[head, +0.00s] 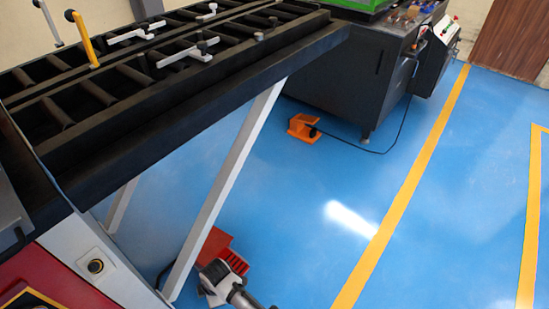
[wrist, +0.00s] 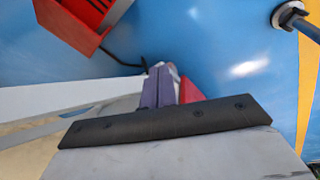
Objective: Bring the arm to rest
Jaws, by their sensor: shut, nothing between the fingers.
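My gripper (wrist: 158,88) shows in the wrist view as two narrow purple-grey fingers side by side, shut with nothing between them. They stand just beyond a dark bar with screws (wrist: 165,120), which covers their lower part. The fingertips touch no object that I can make out. In the head view, a white and dark grey jointed part (head: 222,278) shows low in the middle, beside a red box; I cannot tell whether it is part of my arm. My gripper cannot be made out in the head view.
The red box on the floor (head: 222,248) also shows in the wrist view (wrist: 75,20). A long black roller table (head: 200,95) on pale legs fills the upper left. An orange foot pedal (head: 302,128) lies by the dark machine (head: 340,85). Blue floor at right is clear.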

